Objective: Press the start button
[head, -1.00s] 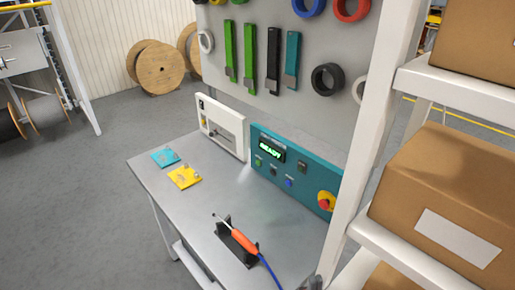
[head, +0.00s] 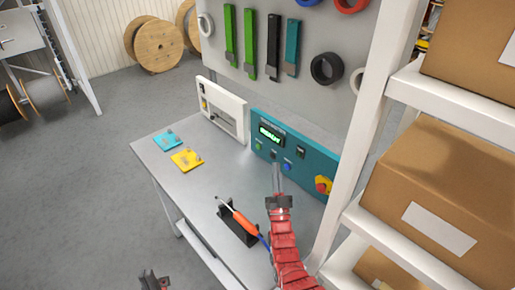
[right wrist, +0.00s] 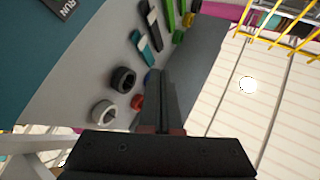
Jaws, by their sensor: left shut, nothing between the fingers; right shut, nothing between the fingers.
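A teal control panel (head: 318,168) stands at the back of the bench with a lit green display (head: 271,135). Below the display are a green button (head: 258,146), a dark button whose front is partly covered by my gripper, and a blue button (head: 287,167). Their labels are too small to read. My right gripper (head: 277,168) is shut and empty, with its tips in front of the panel's lower part; contact cannot be told. Its shut fingers (right wrist: 160,100) also show in the right wrist view. My left gripper (head: 153,281) is shut and empty at the bottom edge, left of the bench.
On the bench (head: 192,190) are a soldering iron (head: 240,222) in a black stand, a blue plate (head: 167,140) and a yellow plate (head: 187,160). A red emergency stop (head: 322,186) is on the panel's right. A white shelf post and boxes (head: 440,205) stand at right.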

